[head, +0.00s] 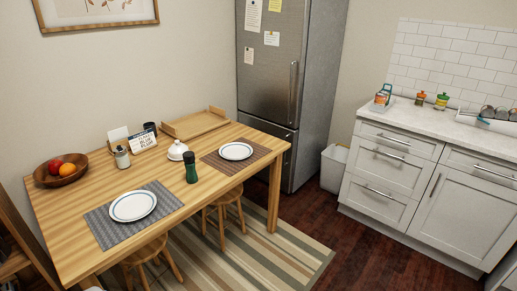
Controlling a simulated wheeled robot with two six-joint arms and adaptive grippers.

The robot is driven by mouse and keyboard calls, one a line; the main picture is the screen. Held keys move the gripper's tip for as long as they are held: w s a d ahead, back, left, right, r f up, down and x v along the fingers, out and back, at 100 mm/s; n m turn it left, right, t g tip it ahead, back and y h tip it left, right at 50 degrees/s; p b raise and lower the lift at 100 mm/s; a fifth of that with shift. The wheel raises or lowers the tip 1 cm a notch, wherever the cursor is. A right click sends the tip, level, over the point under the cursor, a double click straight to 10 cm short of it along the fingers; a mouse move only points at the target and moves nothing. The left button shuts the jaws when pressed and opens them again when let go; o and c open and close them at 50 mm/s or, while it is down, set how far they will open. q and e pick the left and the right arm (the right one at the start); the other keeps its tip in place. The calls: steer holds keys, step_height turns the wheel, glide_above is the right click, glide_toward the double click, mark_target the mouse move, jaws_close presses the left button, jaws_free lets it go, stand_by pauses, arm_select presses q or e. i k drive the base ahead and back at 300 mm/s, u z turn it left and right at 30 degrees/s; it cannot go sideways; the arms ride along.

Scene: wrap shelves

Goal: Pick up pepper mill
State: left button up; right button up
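A dark green cylinder with a black top (190,167), perhaps the pepper mill, stands upright near the front edge of the wooden table (88,190). It stands between the two place settings, in front of a white lidded pot (177,150). A shorter grey shaker with a dark top (122,157) stands further left. At this size I cannot tell for certain which is the mill. Neither of my grippers is in view.
Plates (133,206) and (236,151) lie on grey and brown mats. A fruit bowl (62,179), small sign (143,141), dark cup (150,128) and wooden tray (200,123) stand behind. Stools (228,200) sit under the front edge. Striped rug and floor are open in front.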

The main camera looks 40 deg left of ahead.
mark_target(192, 174)
steer(key=z, duration=0.1)
steer(key=i, duration=1.65)
steer(key=u, duration=0.05)
